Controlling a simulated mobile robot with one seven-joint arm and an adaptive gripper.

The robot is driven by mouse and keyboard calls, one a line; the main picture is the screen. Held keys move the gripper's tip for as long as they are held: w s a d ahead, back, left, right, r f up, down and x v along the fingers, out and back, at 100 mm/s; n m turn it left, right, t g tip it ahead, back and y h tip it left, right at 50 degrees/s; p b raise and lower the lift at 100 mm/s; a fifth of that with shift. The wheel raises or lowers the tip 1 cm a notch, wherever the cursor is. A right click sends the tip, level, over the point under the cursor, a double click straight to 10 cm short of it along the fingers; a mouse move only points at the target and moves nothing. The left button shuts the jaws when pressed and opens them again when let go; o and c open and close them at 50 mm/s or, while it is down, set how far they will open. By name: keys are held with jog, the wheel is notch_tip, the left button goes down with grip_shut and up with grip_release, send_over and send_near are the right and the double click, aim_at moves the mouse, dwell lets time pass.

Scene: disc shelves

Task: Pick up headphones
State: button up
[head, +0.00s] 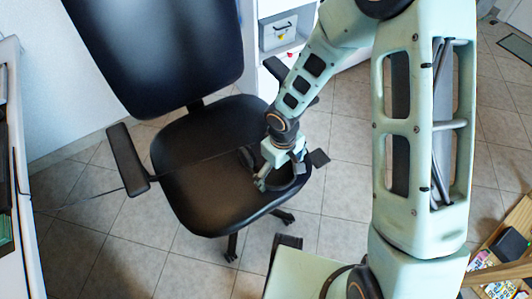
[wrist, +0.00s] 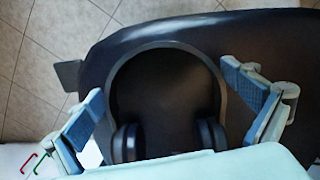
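The dark headphones (wrist: 128,143) lie on the black seat of an office chair (head: 195,185). In the wrist view their band arches away from me and both ear cups are near my gripper's base. In the head view they are mostly hidden by my gripper and blend into the dark seat. My gripper (wrist: 163,82) is open and empty, with one finger on each side of the headphones. It also shows low over the right part of the seat in the head view (head: 280,176). I cannot tell whether the fingers touch the seat.
The chair's tall backrest (head: 155,50) rises behind the seat, with a left armrest (head: 128,160) beside it. A white cabinet (head: 280,30) stands behind. A desk edge (head: 22,200) is at far left and a wooden shelf with small items (head: 500,250) at lower right. Tiled floor is free between.

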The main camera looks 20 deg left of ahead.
jog(key=c, duration=1)
jog(key=shift+r, duration=0.15)
